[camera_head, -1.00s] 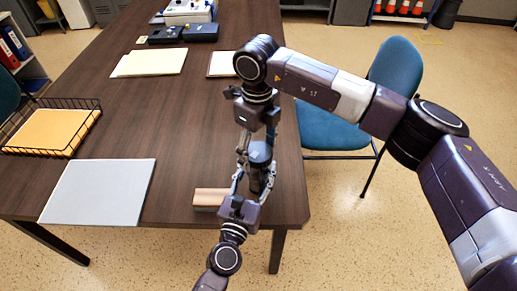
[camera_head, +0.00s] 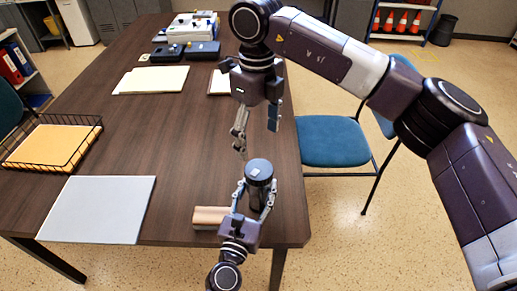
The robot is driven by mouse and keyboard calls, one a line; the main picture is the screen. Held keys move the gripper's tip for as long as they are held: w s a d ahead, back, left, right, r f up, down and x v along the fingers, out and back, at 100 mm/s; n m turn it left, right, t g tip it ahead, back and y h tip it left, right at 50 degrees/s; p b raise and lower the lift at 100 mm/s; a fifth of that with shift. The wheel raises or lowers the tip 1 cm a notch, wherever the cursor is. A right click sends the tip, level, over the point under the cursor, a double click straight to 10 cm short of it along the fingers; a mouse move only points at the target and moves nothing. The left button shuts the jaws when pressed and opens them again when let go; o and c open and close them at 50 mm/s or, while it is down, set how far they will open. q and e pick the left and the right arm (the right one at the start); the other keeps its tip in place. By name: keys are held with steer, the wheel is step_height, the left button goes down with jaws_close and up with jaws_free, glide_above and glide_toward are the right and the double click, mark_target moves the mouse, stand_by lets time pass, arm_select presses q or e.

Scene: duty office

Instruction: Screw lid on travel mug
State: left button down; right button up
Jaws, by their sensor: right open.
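The dark travel mug (camera_head: 258,195) stands upright near the table's front right corner.
A wooden block (camera_head: 209,217) lies left of the mug. A grey-white board (camera_head: 97,209) and a wire tray (camera_head: 88,150) with yellow paper lie further left. Papers (camera_head: 152,79) and devices lie at the back. A blue chair (camera_head: 333,141) stands right of the table. The table's middle is clear.

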steer(key=shift+r, duration=0.4)
arm_select(q)
steer(key=c, duration=0.9)
jaws_free()
steer(key=v, duration=1.2)
arm_select(e)
steer(key=shift+f, duration=0.1)
